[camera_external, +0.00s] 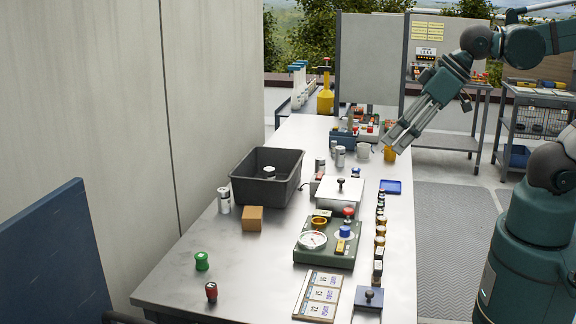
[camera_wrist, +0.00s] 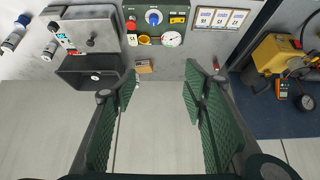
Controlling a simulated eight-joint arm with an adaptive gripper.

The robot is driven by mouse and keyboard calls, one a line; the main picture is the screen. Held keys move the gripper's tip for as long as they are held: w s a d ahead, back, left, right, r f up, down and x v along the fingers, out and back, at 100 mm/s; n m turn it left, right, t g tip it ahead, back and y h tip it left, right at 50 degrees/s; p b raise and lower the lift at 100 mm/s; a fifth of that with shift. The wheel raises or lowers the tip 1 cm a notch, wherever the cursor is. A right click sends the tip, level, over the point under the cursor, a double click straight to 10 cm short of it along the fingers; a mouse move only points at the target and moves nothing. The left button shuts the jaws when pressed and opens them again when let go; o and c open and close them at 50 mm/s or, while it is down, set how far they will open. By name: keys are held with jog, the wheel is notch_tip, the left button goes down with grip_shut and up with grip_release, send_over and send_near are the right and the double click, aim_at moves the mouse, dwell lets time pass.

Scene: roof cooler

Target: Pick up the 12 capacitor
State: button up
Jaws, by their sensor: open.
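Several silver cylinders that look like capacitors stand on the bench; I cannot read their numbers, so I cannot tell which is the 12. In the external view one capacitor (camera_external: 223,201) stands left of the black bin, another (camera_external: 270,173) is inside the bin, and others (camera_external: 340,156) stand behind the white box. The wrist view shows silver capacitors (camera_wrist: 11,43) at the upper left and one in the bin (camera_wrist: 95,77). My gripper (camera_external: 395,140) is open and empty, above the bench's far right side; its spread fingers (camera_wrist: 160,72) also show in the wrist view.
The black bin (camera_external: 243,190) stands mid-bench beside the white box (camera_external: 345,196) with its knob. A green instrument panel (camera_external: 310,252), a cardboard box (camera_external: 252,219) and a row of small jars (camera_external: 380,232) stand nearer. A yellow cup (camera_external: 389,154) is below my gripper.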

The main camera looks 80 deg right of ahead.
jog(key=w+d+r+m, duration=0.2)
jog(key=w+r, duration=0.1)
jog(key=w, duration=1)
jog(key=m+g+h, duration=0.3)
jog(key=m, duration=0.2)
send_over(224, 191)
jog(key=s+a, duration=0.5)
jog(key=s, duration=0.7)
notch_tip(224, 191, down, 13)
jog(key=w+d+f, duration=0.1)
jog(key=w+f, duration=0.2)
jog(key=f, duration=0.1)
jog(key=w+d+f+m, duration=0.1)
jog(key=w+f, duration=0.3)
jog(key=w+d+f+m+b, duration=0.1)
jog(key=w+f, duration=0.2)
jog(key=f, duration=0.2)
jog(key=shift+w+d+f+g, duration=0.1)
jog(key=shift+w+d+g, duration=0.15)
jog(key=shift+g, duration=0.15)
jog(key=shift+w+d+f, duration=0.1)
jog(key=shift+w+f, duration=0.05)
jog(key=shift+f, duration=0.3)
jog(key=shift+w+d+f, duration=0.15)
jog(key=shift+f, duration=0.4)
jog(key=shift+w+d+f, duration=0.2)
jog(key=shift+f, duration=0.45)
jog(key=shift+f, duration=0.1)
